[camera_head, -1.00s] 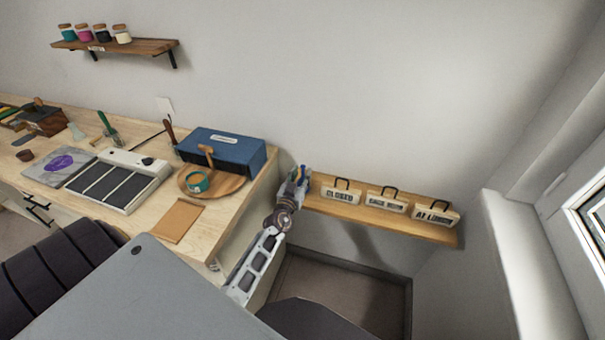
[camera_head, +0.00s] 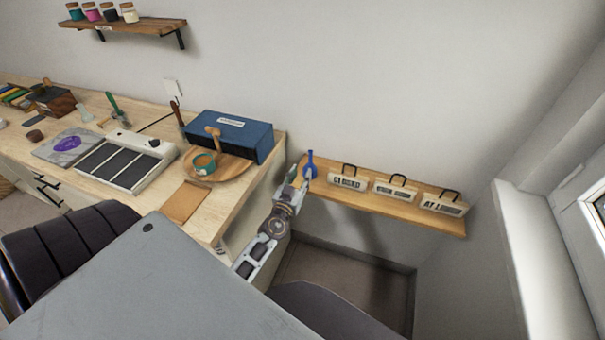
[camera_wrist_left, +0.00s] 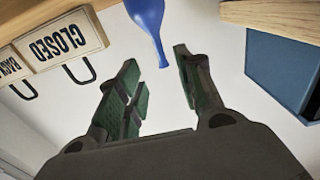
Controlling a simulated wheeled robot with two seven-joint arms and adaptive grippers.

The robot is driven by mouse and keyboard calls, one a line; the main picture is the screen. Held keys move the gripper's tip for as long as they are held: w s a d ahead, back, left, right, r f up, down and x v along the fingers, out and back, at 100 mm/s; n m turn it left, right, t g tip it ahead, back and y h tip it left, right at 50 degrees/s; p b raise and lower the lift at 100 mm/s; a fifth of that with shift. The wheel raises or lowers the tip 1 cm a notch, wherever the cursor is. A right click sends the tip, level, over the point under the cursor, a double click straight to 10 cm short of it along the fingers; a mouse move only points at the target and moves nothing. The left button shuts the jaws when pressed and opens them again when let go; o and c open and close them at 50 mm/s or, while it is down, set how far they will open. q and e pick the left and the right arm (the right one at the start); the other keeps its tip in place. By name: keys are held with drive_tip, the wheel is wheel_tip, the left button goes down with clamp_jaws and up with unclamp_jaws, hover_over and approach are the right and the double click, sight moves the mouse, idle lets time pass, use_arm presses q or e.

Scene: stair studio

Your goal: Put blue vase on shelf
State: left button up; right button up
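The blue vase (camera_head: 310,168) stands upright at the left end of the wooden wall shelf (camera_head: 385,209). It also shows in the left wrist view (camera_wrist_left: 148,18), where the picture is upside down, just beyond my fingertips. My left gripper (camera_head: 295,178) is beside the vase, on its near left side. In the left wrist view its green-padded fingers (camera_wrist_left: 160,72) are apart with nothing between them. A gap shows between the fingertips and the vase. My right gripper is in neither view.
Several small signs stand on the shelf right of the vase; the closest is the CLOSED sign (camera_head: 347,181). A workbench on the left holds a blue box (camera_head: 232,137) and a round wooden tray (camera_head: 232,168). A higher shelf (camera_head: 130,25) carries jars.

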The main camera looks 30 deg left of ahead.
use_arm(q)
drive_tip(key=shift+s+d, duration=0.2)
drive_tip(key=shift+s, duration=0.45)
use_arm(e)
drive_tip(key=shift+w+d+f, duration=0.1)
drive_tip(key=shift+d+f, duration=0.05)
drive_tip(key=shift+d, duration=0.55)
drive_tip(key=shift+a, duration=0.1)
